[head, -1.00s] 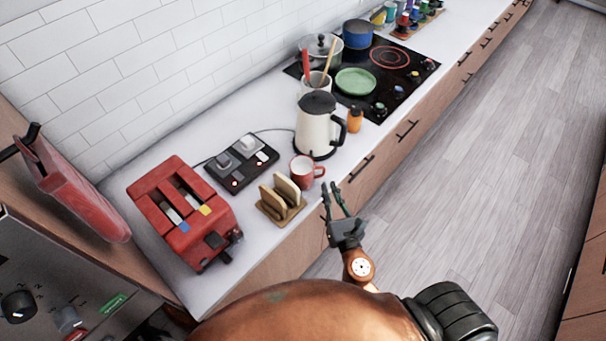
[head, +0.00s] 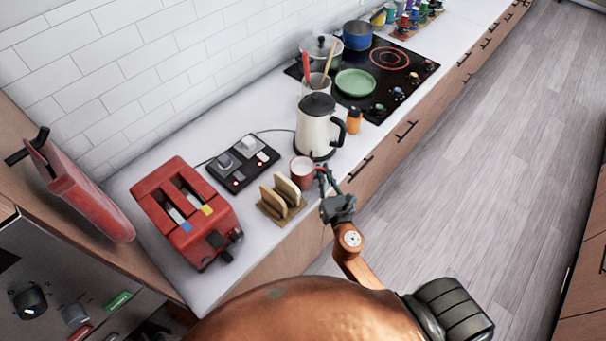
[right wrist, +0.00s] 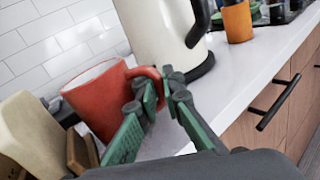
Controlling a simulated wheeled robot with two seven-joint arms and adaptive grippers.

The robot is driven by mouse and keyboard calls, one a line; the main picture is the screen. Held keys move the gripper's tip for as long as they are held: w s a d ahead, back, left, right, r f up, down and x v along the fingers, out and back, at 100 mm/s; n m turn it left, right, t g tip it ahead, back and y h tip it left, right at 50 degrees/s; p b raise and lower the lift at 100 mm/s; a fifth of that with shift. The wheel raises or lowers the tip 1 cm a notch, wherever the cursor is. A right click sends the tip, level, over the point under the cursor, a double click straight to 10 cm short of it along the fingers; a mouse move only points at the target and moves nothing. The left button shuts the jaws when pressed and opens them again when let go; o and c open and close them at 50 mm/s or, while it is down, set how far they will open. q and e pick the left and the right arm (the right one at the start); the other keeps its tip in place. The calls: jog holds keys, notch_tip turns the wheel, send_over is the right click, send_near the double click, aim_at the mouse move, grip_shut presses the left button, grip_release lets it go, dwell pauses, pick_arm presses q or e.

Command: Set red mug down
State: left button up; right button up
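The red mug (head: 301,172) is upright at the counter's front edge, between the kettle and the toast rack; I cannot tell if its base touches the counter. It also shows in the right wrist view (right wrist: 97,98), its handle toward my gripper. My right gripper (head: 321,172) is at the handle on the mug's right side. In the right wrist view, the green-padded fingers (right wrist: 164,92) are close together on either side of the handle and appear shut on it. My left gripper is not in view.
A white kettle (head: 317,130) stands just behind the mug. A wooden rack (head: 270,210) with bread slices is in front of it, beside a red toaster (head: 170,205). A black switch panel (head: 228,172) lies to the left.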

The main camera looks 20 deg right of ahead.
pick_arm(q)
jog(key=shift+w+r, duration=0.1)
pick_arm(e)
jog(key=shift+r, duration=0.2)
grip_shut()
jog(key=shift+r+p, duration=1.65)
jog(key=shift+r, duration=0.8)
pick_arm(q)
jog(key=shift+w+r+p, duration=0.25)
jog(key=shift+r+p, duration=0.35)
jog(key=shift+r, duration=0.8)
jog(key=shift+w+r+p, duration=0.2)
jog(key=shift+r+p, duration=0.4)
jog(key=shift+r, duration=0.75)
pick_arm(e)
jog(key=shift+r, duration=2.4)
